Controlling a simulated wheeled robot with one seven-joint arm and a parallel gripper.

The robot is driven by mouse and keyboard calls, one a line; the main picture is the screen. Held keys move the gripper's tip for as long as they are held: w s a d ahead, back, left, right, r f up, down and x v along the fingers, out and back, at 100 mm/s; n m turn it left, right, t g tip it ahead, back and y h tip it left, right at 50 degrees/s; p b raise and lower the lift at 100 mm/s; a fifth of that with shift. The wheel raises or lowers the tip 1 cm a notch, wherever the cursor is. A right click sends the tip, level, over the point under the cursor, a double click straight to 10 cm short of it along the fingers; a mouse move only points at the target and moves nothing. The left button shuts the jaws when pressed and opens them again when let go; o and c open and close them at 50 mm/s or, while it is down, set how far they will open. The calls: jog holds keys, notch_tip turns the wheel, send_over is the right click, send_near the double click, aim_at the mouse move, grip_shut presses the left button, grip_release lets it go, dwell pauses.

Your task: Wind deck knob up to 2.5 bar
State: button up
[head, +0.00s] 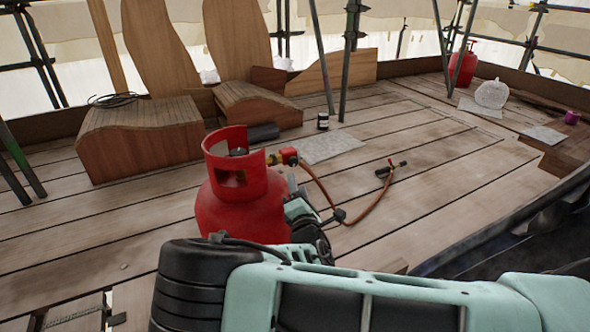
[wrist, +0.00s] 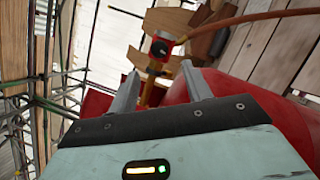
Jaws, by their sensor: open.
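A red gas cylinder (head: 240,200) with a cut-away collar stands upright on the deck, just beyond my arm. A small red regulator with a dark knob (head: 289,156) sits at the right of its collar, on a brass fitting. An orange hose (head: 323,190) runs from it. In the wrist view the red regulator with its dark round face (wrist: 161,46) lies ahead of the fingertips. My gripper (wrist: 161,82) is open, its two fingers apart, with the brass fitting showing between and beyond them. No pressure reading is legible. In the head view the fingertips are hidden.
The hose ends at a dark torch (head: 391,169) on the boards. A grey slab (head: 330,147) and a small dark jar (head: 323,121) lie behind the cylinder. Curved wooden pieces (head: 140,135) stand at the left. Scaffold poles rise at the back. The right-middle boards are clear.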

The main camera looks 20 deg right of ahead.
jog(key=p+v, duration=0.1)
jog(key=v, duration=0.8)
jog(key=shift+s+p, duration=0.3)
jog(key=shift+p, duration=0.1)
